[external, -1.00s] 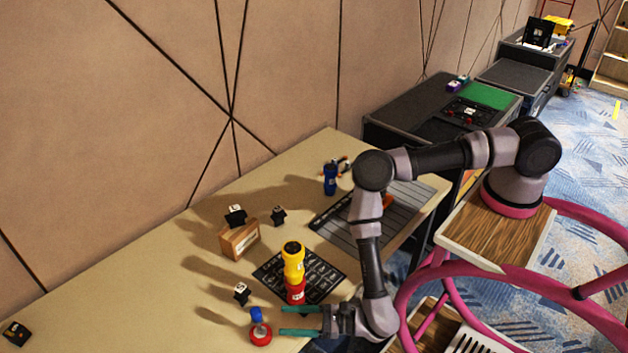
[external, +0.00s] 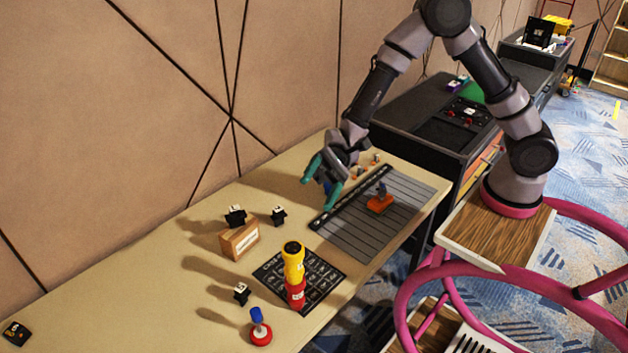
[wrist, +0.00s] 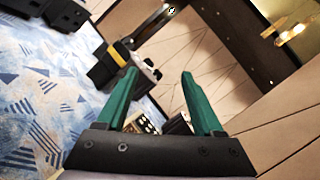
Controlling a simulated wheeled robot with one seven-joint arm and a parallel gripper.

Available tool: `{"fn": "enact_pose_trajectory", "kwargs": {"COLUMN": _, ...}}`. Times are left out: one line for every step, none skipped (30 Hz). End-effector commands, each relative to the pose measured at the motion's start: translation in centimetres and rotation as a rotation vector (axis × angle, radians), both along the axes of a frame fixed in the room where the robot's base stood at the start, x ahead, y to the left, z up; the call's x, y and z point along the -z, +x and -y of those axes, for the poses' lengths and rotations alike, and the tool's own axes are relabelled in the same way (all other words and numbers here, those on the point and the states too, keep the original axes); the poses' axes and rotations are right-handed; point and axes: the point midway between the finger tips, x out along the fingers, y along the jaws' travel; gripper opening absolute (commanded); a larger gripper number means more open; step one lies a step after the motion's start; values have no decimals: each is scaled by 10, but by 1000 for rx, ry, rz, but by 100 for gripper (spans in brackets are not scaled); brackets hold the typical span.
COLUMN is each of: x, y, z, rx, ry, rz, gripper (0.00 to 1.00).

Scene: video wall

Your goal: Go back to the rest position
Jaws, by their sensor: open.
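My gripper (external: 322,188) has green fingers and is raised over the back right part of the table, with my arm arched up from its base on the right. In the wrist view, the two green fingers (wrist: 163,100) are spread apart with nothing between them. The wrist view looks out across the room to walls and floor, not down at the table.
The beige table (external: 130,290) holds a yellow and red flashlight (external: 294,272), a red and blue object (external: 260,330), a wooden box (external: 240,240), several small black items and an orange-based object (external: 380,200) on a striped mat (external: 365,235). Black cases (external: 415,115) stand behind.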

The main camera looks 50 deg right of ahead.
Motion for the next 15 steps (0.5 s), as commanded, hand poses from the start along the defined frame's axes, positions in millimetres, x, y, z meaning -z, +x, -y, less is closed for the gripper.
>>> {"fn": "enact_pose_trajectory", "kwargs": {"x": -12, "y": -1, "z": 19, "rx": -18, "ry": -40, "rz": 76, "gripper": 69}}
{"fn": "enact_pose_trajectory", "kwargs": {"x": -15, "y": -2, "z": 30, "rx": -30, "ry": -68, "rz": 117, "gripper": 69}}
{"fn": "enact_pose_trajectory", "kwargs": {"x": -19, "y": -3, "z": 45, "rx": -42, "ry": -110, "rz": 170, "gripper": 69}}
{"fn": "enact_pose_trajectory", "kwargs": {"x": -22, "y": -3, "z": 57, "rx": -48, "ry": -142, "rz": 209, "gripper": 69}}
{"fn": "enact_pose_trajectory", "kwargs": {"x": -24, "y": -3, "z": 69, "rx": -53, "ry": -175, "rz": 249, "gripper": 69}}
{"fn": "enact_pose_trajectory", "kwargs": {"x": -27, "y": -3, "z": 85, "rx": -57, "ry": -220, "rz": 301, "gripper": 69}}
{"fn": "enact_pose_trajectory", "kwargs": {"x": -29, "y": -3, "z": 98, "rx": -58, "ry": -255, "rz": 340, "gripper": 69}}
{"fn": "enact_pose_trajectory", "kwargs": {"x": -30, "y": -2, "z": 111, "rx": -56, "ry": -291, "rz": 377, "gripper": 69}}
{"fn": "enact_pose_trajectory", "kwargs": {"x": -31, "y": -1, "z": 128, "rx": -51, "ry": -341, "rz": 426, "gripper": 69}}
{"fn": "enact_pose_trajectory", "kwargs": {"x": -33, "y": -1, "z": 141, "rx": -46, "ry": -378, "rz": 463, "gripper": 69}}
{"fn": "enact_pose_trajectory", "kwargs": {"x": -34, "y": 1, "z": 155, "rx": -37, "ry": -417, "rz": 500, "gripper": 69}}
{"fn": "enact_pose_trajectory", "kwargs": {"x": -35, "y": 2, "z": 173, "rx": -26, "ry": -467, "rz": 545, "gripper": 69}}
{"fn": "enact_pose_trajectory", "kwargs": {"x": -36, "y": 3, "z": 187, "rx": -13, "ry": -507, "rz": 580, "gripper": 69}}
{"fn": "enact_pose_trajectory", "kwargs": {"x": -37, "y": 4, "z": 201, "rx": -1, "ry": -547, "rz": 613, "gripper": 69}}
{"fn": "enact_pose_trajectory", "kwargs": {"x": -38, "y": 6, "z": 220, "rx": 18, "ry": -600, "rz": 656, "gripper": 69}}
